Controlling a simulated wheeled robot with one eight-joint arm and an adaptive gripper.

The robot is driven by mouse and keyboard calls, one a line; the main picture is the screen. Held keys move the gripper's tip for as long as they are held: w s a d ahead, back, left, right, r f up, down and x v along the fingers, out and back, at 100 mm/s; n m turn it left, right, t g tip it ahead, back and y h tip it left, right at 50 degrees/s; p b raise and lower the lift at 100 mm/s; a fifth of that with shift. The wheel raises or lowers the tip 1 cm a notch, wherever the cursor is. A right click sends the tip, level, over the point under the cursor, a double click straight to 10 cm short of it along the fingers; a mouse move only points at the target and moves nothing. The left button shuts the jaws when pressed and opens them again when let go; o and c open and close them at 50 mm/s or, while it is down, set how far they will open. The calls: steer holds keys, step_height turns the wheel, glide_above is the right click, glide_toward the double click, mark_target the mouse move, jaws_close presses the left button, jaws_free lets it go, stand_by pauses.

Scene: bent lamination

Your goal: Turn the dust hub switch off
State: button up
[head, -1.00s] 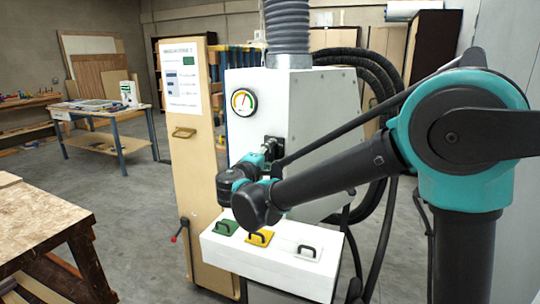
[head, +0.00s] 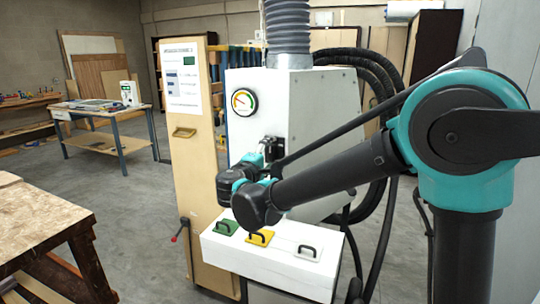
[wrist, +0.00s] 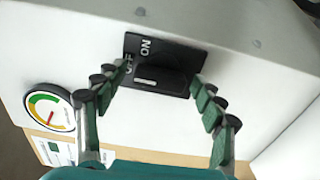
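The dust hub switch (wrist: 165,75) is a dark rotary knob on a black plate lettered ON and OFF, on the white hub's front. Its white mark points left in the wrist view, towards the OFF side. In the head view the switch (head: 273,145) is partly hidden by my gripper (head: 262,158). My gripper (wrist: 161,86) has its fingers spread, one at each side of the knob. I cannot tell whether the fingertips touch it. The white dust hub (head: 315,120) carries a round gauge (head: 244,102) left of the switch; its needle points to the left.
Below the switch is a white box (head: 270,265) with green, yellow and white handled lids. Black hoses (head: 385,100) hang at the hub's right. A wooden cabinet (head: 190,150) stands at its left, a wooden workbench (head: 40,225) at the front left. Open floor lies between.

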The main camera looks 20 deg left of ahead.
steer(key=s, duration=1.2)
steer(key=shift+a, duration=0.45)
steer(key=w+d+f+m+g+h, duration=0.1)
steer(key=w+d+f+m+g, duration=0.3)
steer(key=d, duration=0.6)
steer(key=w+d+f+g+h, duration=0.1)
steer(key=w+d+f+h, duration=0.1)
steer(key=d+f, duration=0.55)
steer(key=w+d+f+m+g+h, duration=0.1)
steer(key=w+d+f+m+g, duration=0.2)
steer(key=d, duration=0.9)
steer(key=s+d+f+m+g+y, duration=0.5)
steer(key=s+d+f+m, duration=0.5)
steer(key=s+d+f, duration=0.5)
steer(key=shift+s+d+f+g, duration=0.35)
steer(key=shift+s+d, duration=0.3)
steer(key=shift+d, duration=0.35)
